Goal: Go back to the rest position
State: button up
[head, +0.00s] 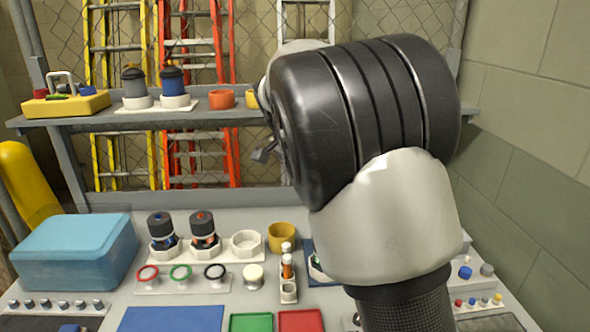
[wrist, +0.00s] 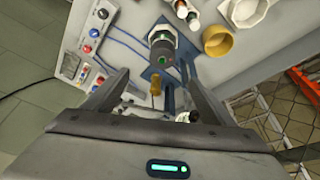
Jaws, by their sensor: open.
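My gripper (wrist: 155,103) is open in the wrist view, its two dark fingers spread apart with nothing held between them. Beyond the fingertips is a dark cylinder with a green-lit centre (wrist: 162,50), standing in a white holder on a blue plate. A small yellow-brown handle (wrist: 156,84) shows below it, apart from the fingers as far as I can tell. In the head view my arm fills the right middle and hides the gripper and part of the bench behind it.
The bench carries a blue box (head: 75,255), two dark thrusters in a white holder (head: 205,265), coloured rings (head: 180,272), a yellow cup (head: 282,237), and green (head: 250,322) and red (head: 300,320) trays. A shelf (head: 200,115) runs behind. A wall stands at right.

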jog(key=s+d+r+n+t+y+p, duration=0.1)
jog(key=s+d+r+n+p, duration=0.15)
jog(key=s, duration=0.45)
jog(key=s+d+r+n+y+p, duration=0.1)
jog(key=s+r+n+y, duration=0.2)
jog(key=s, duration=0.4)
jog(key=s+d+r+n+t+p, duration=0.1)
jog(key=s+d+r+n+p, duration=0.1)
jog(key=s+r, duration=0.45)
jog(key=s+f+n+t+p, duration=0.1)
jog(key=s+f+n, duration=0.2)
jog(key=s, duration=0.6)
jog(key=shift+s+a+f+n, duration=0.15)
jog(key=shift+s+a+n, duration=0.1)
jog(key=shift+n, duration=0.2)
